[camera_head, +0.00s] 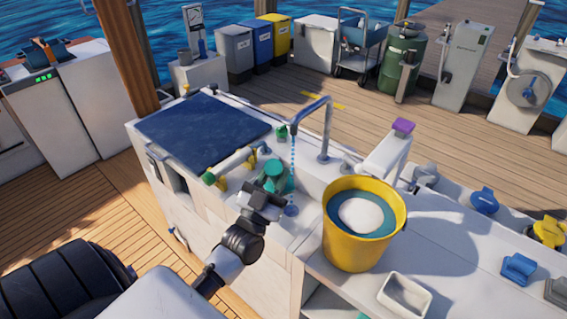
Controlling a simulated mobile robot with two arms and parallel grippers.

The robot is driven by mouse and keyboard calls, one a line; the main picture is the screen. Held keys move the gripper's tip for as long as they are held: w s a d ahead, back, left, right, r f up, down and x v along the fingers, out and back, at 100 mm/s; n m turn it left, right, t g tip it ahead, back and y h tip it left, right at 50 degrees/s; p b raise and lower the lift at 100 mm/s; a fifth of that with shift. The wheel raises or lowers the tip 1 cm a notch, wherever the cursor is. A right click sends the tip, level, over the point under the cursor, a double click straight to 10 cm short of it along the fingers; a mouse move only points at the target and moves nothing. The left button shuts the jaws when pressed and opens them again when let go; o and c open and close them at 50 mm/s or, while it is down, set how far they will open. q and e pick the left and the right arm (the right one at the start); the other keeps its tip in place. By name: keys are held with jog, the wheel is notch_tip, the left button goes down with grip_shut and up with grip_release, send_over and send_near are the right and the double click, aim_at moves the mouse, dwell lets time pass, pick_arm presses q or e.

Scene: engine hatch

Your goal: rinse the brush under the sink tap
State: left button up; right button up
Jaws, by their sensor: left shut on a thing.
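The grey tap (325,125) arches over the sink at the middle of the white counter. My left gripper (266,190) is in the sink area, just left of the stream. It is shut on a teal-green thing (274,170), which looks like the brush; the gripper hides part of it. The teal thing is at or very near the stream; I cannot tell whether water touches it. My right gripper is not in view.
A yellow bucket (350,245) with pale foam stands right of the sink. A white bar with green and yellow parts (230,163) is close left of my gripper. A white upright with a purple top (392,150) rises behind the bucket. A white tray (404,297) is at the front right.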

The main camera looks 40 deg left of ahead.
aim_at(271, 175)
pick_arm(q)
jog(key=shift+r, duration=0.1)
jog(key=shift+s+d+r+p, duration=0.1)
jog(key=shift+s+r+p, duration=0.15)
jog(key=shift+p, duration=0.2)
jog(key=s+r+p, duration=0.1)
jog(key=s+d+r+p, duration=0.1)
jog(key=p, duration=0.1)
jog(key=shift+s+d+r, duration=0.15)
jog(key=shift+s+r, duration=0.05)
jog(key=shift+s+d+r+p, duration=0.25)
jog(key=shift+s+r+p, duration=0.15)
jog(key=shift+s+p, duration=0.15)
jog(key=shift+s+d+r, duration=0.1)
jog(key=shift+s+d, duration=0.05)
jog(key=shift+s, duration=0.1)
